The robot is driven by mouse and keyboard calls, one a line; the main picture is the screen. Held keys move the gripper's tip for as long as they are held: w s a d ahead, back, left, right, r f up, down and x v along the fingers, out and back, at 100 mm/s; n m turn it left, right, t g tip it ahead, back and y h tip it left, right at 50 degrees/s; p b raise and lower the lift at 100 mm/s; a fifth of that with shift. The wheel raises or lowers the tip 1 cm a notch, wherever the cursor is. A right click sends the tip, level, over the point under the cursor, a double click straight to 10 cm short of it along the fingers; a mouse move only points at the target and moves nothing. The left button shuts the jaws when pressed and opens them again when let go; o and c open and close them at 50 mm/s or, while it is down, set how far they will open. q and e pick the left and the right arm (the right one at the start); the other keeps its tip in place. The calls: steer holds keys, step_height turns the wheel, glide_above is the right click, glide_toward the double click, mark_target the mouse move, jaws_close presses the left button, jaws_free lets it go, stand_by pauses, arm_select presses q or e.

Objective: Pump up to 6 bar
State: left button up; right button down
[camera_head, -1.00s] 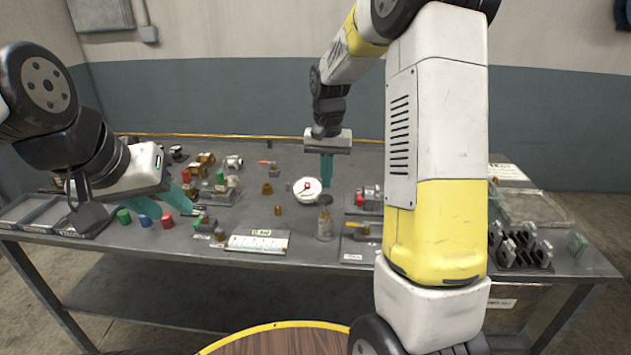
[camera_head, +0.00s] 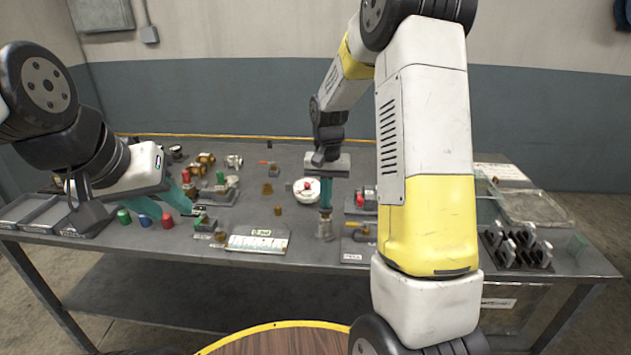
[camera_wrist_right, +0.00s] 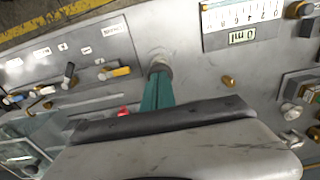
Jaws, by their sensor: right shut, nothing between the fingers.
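My right gripper (camera_head: 325,207) is shut and empty. It points down, with its teal fingertips at the top of a small metal-and-glass cylinder (camera_head: 325,229), which looks like the pump. In the right wrist view the fingertips (camera_wrist_right: 158,76) meet or nearly meet the cylinder's round top (camera_wrist_right: 159,62); contact cannot be told. A round white gauge (camera_head: 303,196) with a red mark lies behind, partly hidden by the gripper. A white scale plate (camera_head: 258,243) lies left of the cylinder; its 0 to 8 numbers show in the wrist view (camera_wrist_right: 240,16). My left gripper (camera_head: 177,212) is open above the table's left side.
Green, blue and red caps (camera_head: 145,220) stand below my left gripper. Brass fittings (camera_head: 203,161) lie at the back left. A valve plate (camera_head: 358,250) is right of the cylinder, and dark clamps (camera_head: 517,247) stand at the right. The table's front edge is close.

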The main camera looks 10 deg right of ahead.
steer(key=shift+s+f, duration=0.15)
steer(key=shift+f, duration=0.1)
step_height(320, 180, up, 14)
steer(key=shift+r, duration=0.25)
stand_by(0.3)
stand_by(2.2)
